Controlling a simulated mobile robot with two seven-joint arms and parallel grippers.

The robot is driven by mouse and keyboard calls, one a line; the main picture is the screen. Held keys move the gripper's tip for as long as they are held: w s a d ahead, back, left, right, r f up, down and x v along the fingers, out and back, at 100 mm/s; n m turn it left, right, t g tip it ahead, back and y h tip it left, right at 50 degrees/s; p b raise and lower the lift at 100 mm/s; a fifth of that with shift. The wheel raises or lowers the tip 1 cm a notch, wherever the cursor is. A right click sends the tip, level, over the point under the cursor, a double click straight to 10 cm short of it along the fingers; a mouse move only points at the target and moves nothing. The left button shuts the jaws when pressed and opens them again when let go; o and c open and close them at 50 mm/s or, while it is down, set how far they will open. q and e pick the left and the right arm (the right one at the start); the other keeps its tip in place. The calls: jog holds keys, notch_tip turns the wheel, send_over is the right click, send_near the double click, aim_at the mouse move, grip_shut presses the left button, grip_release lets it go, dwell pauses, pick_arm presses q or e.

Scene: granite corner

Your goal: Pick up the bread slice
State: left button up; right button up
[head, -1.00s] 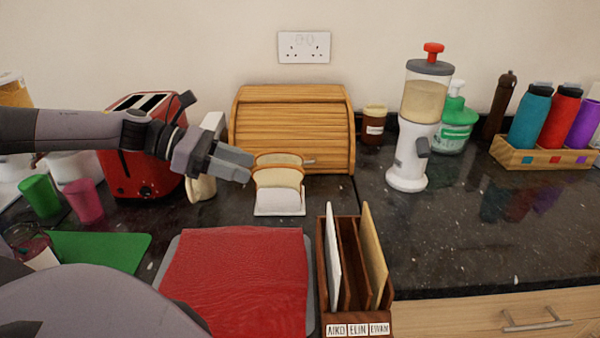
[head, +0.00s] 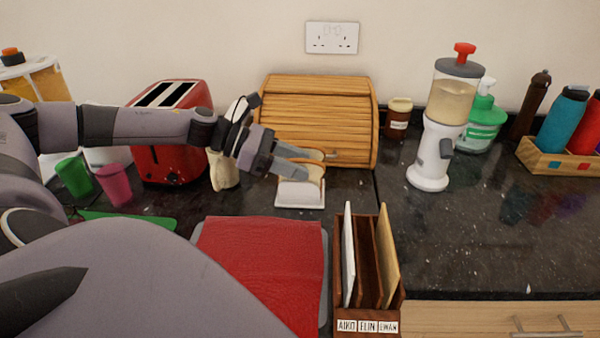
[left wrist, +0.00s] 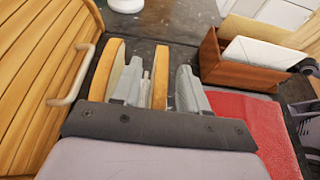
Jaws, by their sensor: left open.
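Two tan-crusted bread slices stand upright and apart in a white holder (head: 299,196) in front of the wooden bread bin. In the left wrist view one bread slice (left wrist: 160,78) stands between the two fingers of my left gripper (left wrist: 160,66), with a gap beside it. The other slice (left wrist: 108,66) stands outside the fingers, nearer the bin. In the head view my left gripper (head: 316,168) reaches in from the left and its open fingers overlap the slices, hiding much of them. My right gripper is not identifiable in either view.
The bread bin (head: 320,112) stands close behind the slices. A red toaster (head: 165,160) and cups are left. A red mat (head: 262,262) lies in front, beside a wooden letter rack (head: 369,319). A dispenser (head: 430,160) stands right; the counter between is mostly clear.

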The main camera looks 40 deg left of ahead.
pick_arm(q)
jog(key=shift+w+d+f, duration=0.2)
jog(key=shift+w+d, duration=0.15)
grip_shut()
notch_tip(320, 180, up, 28)
jog(key=p, duration=0.2)
jog(key=shift+p, duration=0.35)
